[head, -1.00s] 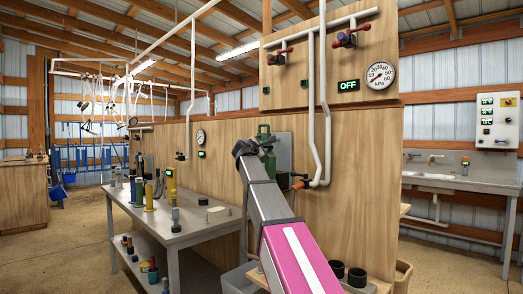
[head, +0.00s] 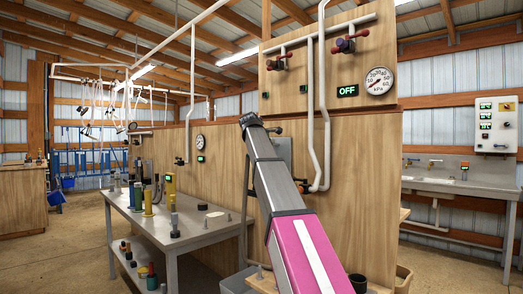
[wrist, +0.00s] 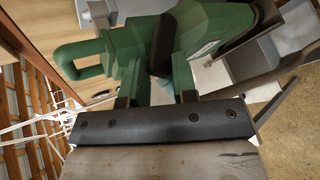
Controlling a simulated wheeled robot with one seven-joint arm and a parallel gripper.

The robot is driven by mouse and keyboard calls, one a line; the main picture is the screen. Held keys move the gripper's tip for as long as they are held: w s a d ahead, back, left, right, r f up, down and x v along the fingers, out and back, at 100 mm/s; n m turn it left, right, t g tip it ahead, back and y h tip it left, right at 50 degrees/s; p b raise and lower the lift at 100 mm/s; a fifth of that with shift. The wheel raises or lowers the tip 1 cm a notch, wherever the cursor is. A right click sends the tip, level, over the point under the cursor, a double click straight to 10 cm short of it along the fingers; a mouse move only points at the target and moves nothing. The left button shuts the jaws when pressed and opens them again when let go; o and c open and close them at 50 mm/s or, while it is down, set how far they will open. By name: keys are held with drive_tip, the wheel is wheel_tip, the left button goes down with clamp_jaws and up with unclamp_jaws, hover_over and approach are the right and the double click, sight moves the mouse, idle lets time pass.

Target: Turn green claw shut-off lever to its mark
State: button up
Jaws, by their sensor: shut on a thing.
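The green claw (wrist: 185,72) fills the top of the wrist view. A green looped handle (wrist: 80,60) is on its left, and a black part (wrist: 165,45) sits between its green pieces. I cannot tell whether that is the shut-off lever, and I see no mark. My gripper (wrist: 155,92) is at the claw, its two dark fingers short of full view against green pieces. It is shut on the claw, but which part is unclear. In the head view my arm hides the gripper, and no green of the claw shows.
A wooden panel (head: 216,165) stands behind my arm, with white pipes (head: 312,110), red-handled valves (head: 345,46), an OFF display (head: 347,91) and a gauge (head: 379,80). A grey bench (head: 180,240) with several cylinders is at left. A sink (head: 440,183) is at right.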

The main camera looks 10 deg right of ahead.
drive_tip(key=shift+w+d+r+m+g+y, duration=0.2)
drive_tip(key=shift+w+d+r+g+y, duration=0.15)
drive_tip(key=shift+g+y, duration=0.2)
drive_tip(key=shift+w+d+r+m+g+y, duration=0.1)
drive_tip(key=shift+d+r+m+g+y, duration=0.15)
drive_tip(key=shift+r+g+y, duration=0.25)
drive_tip(key=shift+f, duration=0.1)
drive_tip(key=o, duration=0.9)
